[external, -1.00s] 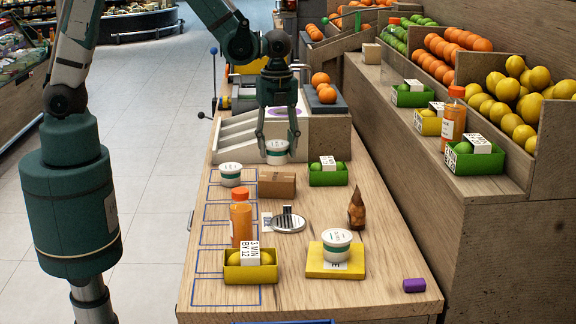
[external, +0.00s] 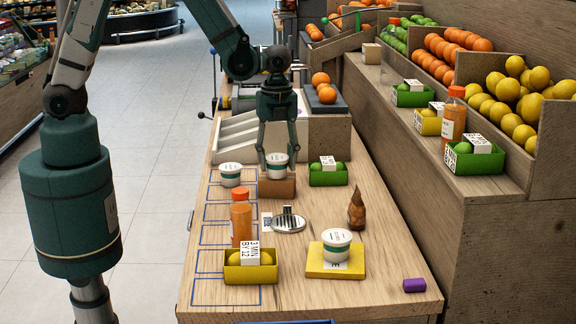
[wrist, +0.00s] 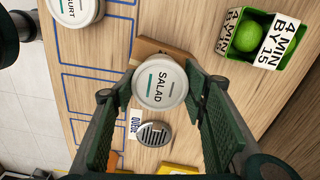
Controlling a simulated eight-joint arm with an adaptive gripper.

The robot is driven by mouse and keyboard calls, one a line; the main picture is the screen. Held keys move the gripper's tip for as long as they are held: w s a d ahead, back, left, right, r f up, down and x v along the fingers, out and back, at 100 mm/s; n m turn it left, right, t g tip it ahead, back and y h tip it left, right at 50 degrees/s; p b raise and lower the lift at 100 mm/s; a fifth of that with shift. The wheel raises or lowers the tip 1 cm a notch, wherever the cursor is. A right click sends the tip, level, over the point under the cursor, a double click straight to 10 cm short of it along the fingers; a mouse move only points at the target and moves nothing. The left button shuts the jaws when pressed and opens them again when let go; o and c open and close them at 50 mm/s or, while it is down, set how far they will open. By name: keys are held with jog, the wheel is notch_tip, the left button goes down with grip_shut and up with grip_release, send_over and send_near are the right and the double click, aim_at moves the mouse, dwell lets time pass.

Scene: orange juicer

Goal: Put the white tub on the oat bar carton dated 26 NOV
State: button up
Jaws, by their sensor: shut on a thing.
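My gripper (external: 276,160) is shut on a white tub (external: 277,170) with a green band; its lid reads SALAD in the wrist view (wrist: 160,82). The tub is upright, directly above the brown carton (external: 277,188). I cannot tell whether its base touches the carton. In the wrist view the tub hides most of the carton (wrist: 150,47), and no date on it can be read. A second white tub (external: 230,170) stands to the left, its lid partly reading URT. A third white tub (external: 337,239) sits on a yellow board (external: 318,269).
A green crate (external: 328,177) with a date card is close right of the carton. An orange bottle (external: 241,222), a metal strainer (external: 288,221), a yellow crate (external: 250,273) and a brown pointed object (external: 357,209) stand nearer the camera. Blue outlined squares line the left edge.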

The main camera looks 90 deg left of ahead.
aim_at(277, 157)
jog(key=shift+f, duration=0.2)
jog(key=o, duration=0.9)
jog(key=shift+o, duration=0.2)
jog(key=shift+r, duration=0.2)
notch_tip(277, 157, up, 12)
dwell(0.5)
dwell(0.4)
jog(key=shift+r, duration=0.1)
